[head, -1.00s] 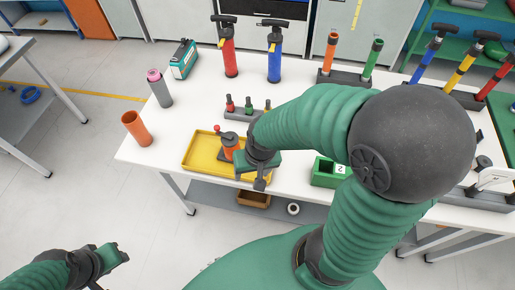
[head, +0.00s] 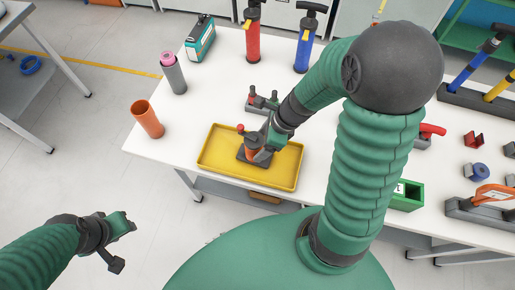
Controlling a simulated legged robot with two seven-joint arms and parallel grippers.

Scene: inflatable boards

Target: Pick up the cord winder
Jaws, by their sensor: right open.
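The cord winder (head: 252,152), an orange drum on a dark square base with a red knob, stands in the yellow tray (head: 216,163) on the white table. My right gripper (head: 262,150) is open, right at the winder's right side, and overlaps part of it in the view. Whether its fingers touch the drum cannot be told. My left gripper (head: 122,242) hangs over the floor at the lower left, away from the table and empty. How far its jaws are apart is unclear.
An orange cup (head: 147,119) and a grey tube with a pink top (head: 174,72) stand left of the tray. A dark rack (head: 262,102) is just behind it. Red (head: 253,35) and blue (head: 304,43) pumps stand farther back. A green box (head: 407,196) is at right.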

